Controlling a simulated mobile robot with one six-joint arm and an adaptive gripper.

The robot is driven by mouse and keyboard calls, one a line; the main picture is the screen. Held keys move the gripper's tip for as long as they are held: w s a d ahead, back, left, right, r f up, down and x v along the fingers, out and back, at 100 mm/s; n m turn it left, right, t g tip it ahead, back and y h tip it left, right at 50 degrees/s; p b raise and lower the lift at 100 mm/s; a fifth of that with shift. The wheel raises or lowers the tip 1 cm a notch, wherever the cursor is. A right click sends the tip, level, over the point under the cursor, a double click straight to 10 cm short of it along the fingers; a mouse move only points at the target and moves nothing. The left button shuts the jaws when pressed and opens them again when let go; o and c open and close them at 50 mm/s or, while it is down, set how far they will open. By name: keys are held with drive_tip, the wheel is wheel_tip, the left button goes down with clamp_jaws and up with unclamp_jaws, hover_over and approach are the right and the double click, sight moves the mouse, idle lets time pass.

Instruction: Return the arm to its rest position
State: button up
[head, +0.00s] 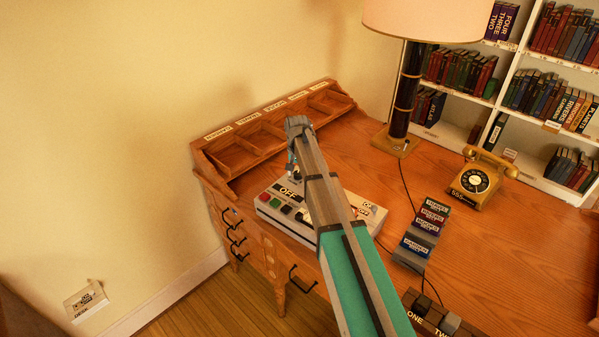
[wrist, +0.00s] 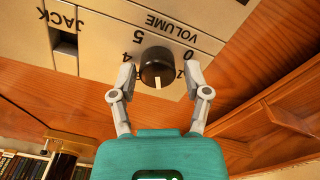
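My arm reaches from the bottom of the head view up over the wooden desk (head: 470,270). Its far end bends down above a pale control box (head: 272,213) with coloured buttons; the gripper is mostly hidden there. In the wrist view my gripper (wrist: 159,76) is open, with one finger on each side of a black knob (wrist: 157,62) marked VOLUME on the box's panel. Gaps show between the knob and both fingers, and nothing is held. The depth of the fingertips relative to the knob is hard to tell.
A lamp (head: 408,85) stands behind the box, near a yellow telephone (head: 476,181). A row of labelled blocks (head: 424,233) lies right of the arm. Wooden trays (head: 232,155) line the desk's back left edge. Bare desk shows at the right front.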

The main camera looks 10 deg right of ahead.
drive_tip(key=shift+o, duration=0.3)
drive_tip(key=shift+s, duration=0.1)
drive_tip(key=shift+s+r+p, duration=0.1)
drive_tip(key=shift+r+p, duration=0.65)
drive_tip(key=shift+r, duration=0.05)
wheel_tip(320, 180, up, 8)
drive_tip(key=p, duration=0.7)
drive_tip(key=shift+f+p, duration=0.25)
drive_tip(key=shift+p, duration=0.05)
drive_tip(key=shift+r+p, duration=0.5)
drive_tip(key=shift+f, duration=0.1)
